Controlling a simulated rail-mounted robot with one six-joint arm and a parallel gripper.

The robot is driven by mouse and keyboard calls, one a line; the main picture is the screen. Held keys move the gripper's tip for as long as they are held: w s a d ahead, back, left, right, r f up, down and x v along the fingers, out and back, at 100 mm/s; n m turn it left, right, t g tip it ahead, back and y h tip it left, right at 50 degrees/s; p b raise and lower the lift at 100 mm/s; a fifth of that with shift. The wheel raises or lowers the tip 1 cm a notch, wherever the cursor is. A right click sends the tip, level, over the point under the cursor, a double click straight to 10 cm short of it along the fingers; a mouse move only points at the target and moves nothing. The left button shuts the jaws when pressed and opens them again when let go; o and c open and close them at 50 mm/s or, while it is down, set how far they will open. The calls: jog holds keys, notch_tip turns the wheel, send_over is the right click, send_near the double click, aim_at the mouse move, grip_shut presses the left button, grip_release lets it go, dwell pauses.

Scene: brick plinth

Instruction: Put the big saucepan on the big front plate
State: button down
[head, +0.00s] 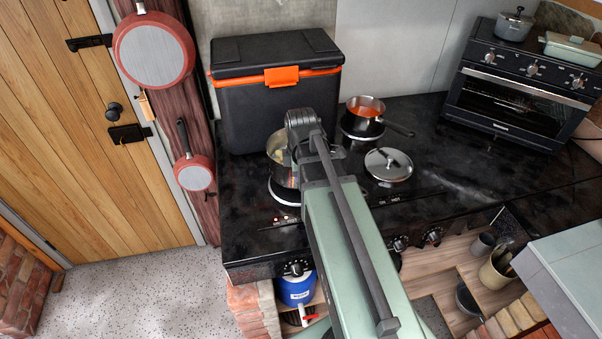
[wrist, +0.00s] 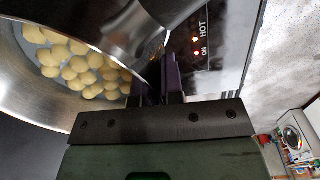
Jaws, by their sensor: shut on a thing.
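The big saucepan (head: 279,170) is shiny steel and holds several pale round potatoes; it also fills the left of the wrist view (wrist: 30,100). My gripper (wrist: 160,88) is shut on the saucepan at its side; the exact grip point is partly hidden. In the head view my arm hides the fingers and the saucepan's right side. The big front plate (head: 284,196) shows as a pale-rimmed disc just below the saucepan. The saucepan overlaps the plate in view; I cannot tell whether they touch.
A smaller saucepan (head: 366,110) with red contents stands on the rear plate. A steel lid (head: 388,165) lies right of my arm. A black cool box (head: 277,95) stands close behind. A small oven (head: 520,85) is at the right. Red HOT and ON lights (wrist: 196,46) are lit.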

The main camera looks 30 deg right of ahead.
notch_tip(320, 180, down, 6)
jog(key=b, duration=0.4)
jog(key=shift+r, duration=0.45)
jog(key=shift+f, duration=0.15)
jog(key=c, duration=1.3)
grip_release()
jog(key=shift+o, duration=0.2)
notch_tip(320, 180, up, 13)
jog(key=p, duration=1.2)
jog(key=s+a+m, duration=0.3)
jog(key=a+m, duration=0.3)
jog(key=a, duration=0.1)
jog(key=s+a+m, duration=0.2)
jog(key=a+m, duration=0.5)
jog(key=shift+s+a+f, duration=0.35)
jog(key=shift+s+a, duration=0.05)
